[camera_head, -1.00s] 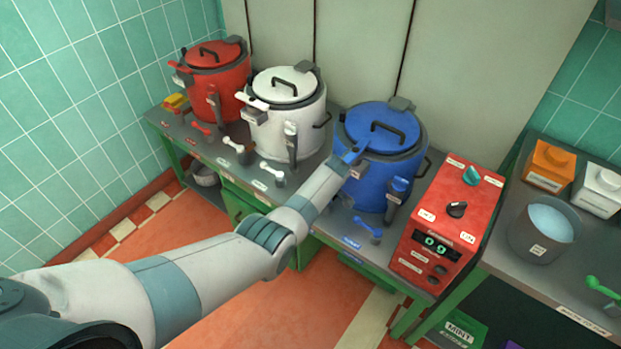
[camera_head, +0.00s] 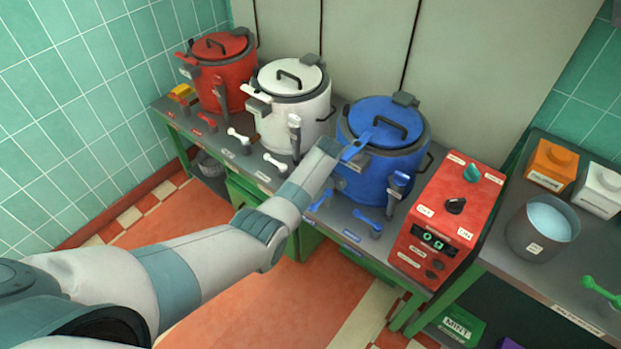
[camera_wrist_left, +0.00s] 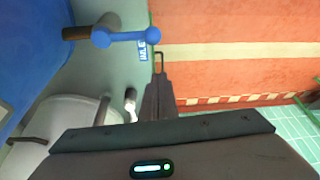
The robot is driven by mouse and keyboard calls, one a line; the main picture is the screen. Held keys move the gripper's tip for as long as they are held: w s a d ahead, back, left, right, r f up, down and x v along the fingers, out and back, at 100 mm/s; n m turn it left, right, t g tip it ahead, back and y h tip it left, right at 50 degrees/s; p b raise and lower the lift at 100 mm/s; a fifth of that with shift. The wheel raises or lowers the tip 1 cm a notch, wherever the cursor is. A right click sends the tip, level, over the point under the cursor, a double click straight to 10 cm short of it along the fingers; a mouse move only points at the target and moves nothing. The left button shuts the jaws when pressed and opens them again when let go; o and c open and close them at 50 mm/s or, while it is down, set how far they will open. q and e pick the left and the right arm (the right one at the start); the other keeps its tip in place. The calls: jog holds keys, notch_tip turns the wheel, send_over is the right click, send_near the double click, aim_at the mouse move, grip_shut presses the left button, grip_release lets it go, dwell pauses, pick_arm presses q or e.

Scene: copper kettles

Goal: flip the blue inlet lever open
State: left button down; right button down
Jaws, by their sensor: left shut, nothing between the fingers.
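The blue kettle (camera_head: 375,175) stands at the right of the kettle row. A blue lever (camera_head: 370,220) sits on the bench front before it, and part of another blue piece (camera_head: 320,199) shows beside my left wrist. In the left wrist view a blue lever (camera_wrist_left: 128,37) with a round hub lies beside a small blue-lettered label. I cannot tell which of the two this is. My left gripper (camera_wrist_left: 158,62) is shut and empty, its tips just below the lever's outer end, apparently apart from it. In the head view my wrist hides the fingers.
The white kettle (camera_head: 300,122) and red kettle (camera_head: 222,90) stand to the left, with their own levers on the bench. A red control box (camera_head: 445,225) stands close on the right. A grey pot (camera_head: 542,232) is on the side table. Open floor lies in front.

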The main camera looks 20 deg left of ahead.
pick_arm(q)
jog(key=v, duration=0.6)
jog(key=shift+r+b, duration=0.35)
pick_arm(e)
jog(key=shift+a+f, duration=0.35)
jog(key=shift+a, duration=0.15)
pick_arm(q)
jog(key=shift+d, duration=0.1)
pick_arm(e)
jog(key=shift+d, duration=0.35)
jog(key=shift+s, duration=0.15)
